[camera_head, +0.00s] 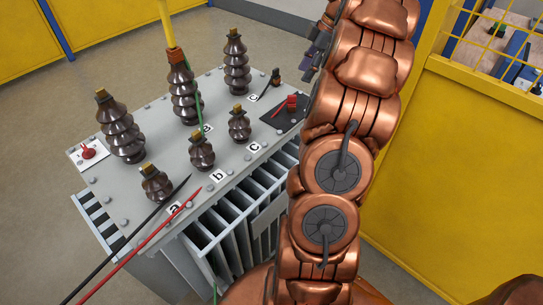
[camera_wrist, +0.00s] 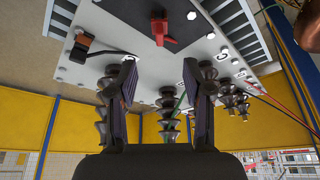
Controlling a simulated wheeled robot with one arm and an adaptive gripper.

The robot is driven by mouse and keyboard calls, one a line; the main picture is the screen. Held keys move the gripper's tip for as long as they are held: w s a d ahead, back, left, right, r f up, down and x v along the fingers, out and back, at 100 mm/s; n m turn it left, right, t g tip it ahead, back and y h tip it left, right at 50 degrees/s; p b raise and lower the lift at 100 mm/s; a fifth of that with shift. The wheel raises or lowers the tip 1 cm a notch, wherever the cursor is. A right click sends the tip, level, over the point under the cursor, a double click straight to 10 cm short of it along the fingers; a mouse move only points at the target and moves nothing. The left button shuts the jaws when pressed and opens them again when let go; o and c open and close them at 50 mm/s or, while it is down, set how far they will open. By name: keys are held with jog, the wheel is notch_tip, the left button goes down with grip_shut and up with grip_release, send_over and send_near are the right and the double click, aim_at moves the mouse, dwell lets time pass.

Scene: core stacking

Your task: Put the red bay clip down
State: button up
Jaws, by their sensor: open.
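The red bay clip (camera_head: 290,103) lies on a dark square pad (camera_head: 270,122) at the right end of the grey transformer top, beside my arm. In the wrist view the red clip (camera_wrist: 162,32) shows against the dark pad (camera_wrist: 142,8), at the top centre. My gripper (camera_wrist: 160,95) is open, with its two dark fingers apart and nothing held between them. The clip is beyond the fingers and apart from them. In the head view my arm fills the right centre, and I cannot make out the fingertips.
Several brown ribbed bushings (camera_head: 120,125) stand on the transformer top (camera_head: 110,185). A black clip (camera_head: 275,76) with a short lead sits behind the pad. A red knob (camera_head: 88,152) is on a white plate at the left. Red and black leads cross the front-left corner. A yellow panel (camera_head: 440,170) stands right.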

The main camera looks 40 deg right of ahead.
jog(key=s+a+m+g, duration=0.2)
jog(key=a+m+g, duration=0.15)
jog(key=a, duration=2.35)
jog(key=s+a+f+m+g+h, duration=0.1)
jog(key=s+a+f+m, duration=0.2)
jog(key=s+a, duration=0.3)
jog(key=s+a+f+m+g+h, duration=0.1)
jog(key=s+a, duration=0.6)
jog(key=s, duration=0.8)
notch_tip(320, 180, down, 4)
jog(key=shift+s+r+m+h, duration=0.15)
jog(key=shift+m+h, duration=0.65)
jog(key=shift+m, duration=0.45)
jog(key=s+p+v, duration=0.2)
jog(key=p+v, duration=1)
jog(key=shift+r+t, duration=0.35)
